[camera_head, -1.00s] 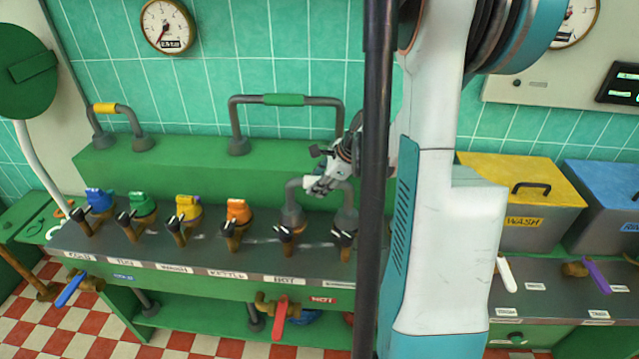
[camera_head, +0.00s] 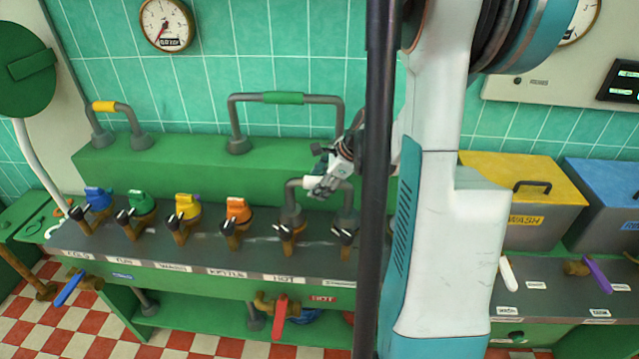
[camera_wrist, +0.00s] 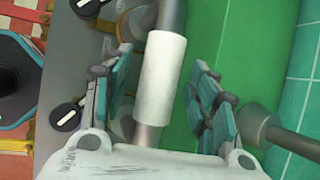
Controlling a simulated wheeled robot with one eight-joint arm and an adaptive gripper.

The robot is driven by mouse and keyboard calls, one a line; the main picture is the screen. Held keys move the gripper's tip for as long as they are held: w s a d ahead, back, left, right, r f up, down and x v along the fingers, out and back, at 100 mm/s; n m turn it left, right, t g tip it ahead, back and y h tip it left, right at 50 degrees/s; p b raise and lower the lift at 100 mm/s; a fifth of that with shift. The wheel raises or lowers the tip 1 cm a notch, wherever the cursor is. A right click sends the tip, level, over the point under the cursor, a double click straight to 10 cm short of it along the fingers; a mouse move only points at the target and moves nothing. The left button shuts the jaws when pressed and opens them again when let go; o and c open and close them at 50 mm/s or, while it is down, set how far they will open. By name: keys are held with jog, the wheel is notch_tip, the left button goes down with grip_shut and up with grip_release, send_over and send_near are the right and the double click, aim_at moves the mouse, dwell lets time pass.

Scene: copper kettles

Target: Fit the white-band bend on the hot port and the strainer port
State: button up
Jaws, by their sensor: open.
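The white-band bend (camera_head: 293,198) is a grey U-shaped pipe with a white sleeve on its top bar. Its left foot stands at the hot port (camera_head: 291,229). Whether the feet are fully seated cannot be told. My gripper (camera_head: 322,180) is at the top bar, beside the white band. In the wrist view my gripper (camera_wrist: 160,80) is open, with the white band (camera_wrist: 160,78) between its fingers and visible gaps on both sides.
Several ports with coloured caps, such as the orange one (camera_head: 238,210), line the bench to the left. A green-band bend (camera_head: 284,98) and a yellow-band bend (camera_head: 104,106) stand on the green ledge (camera_head: 180,160) behind. A red-handled valve (camera_head: 280,318) hangs at the front.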

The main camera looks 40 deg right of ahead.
jog(key=v, duration=1.1)
jog(key=shift+r, duration=0.1)
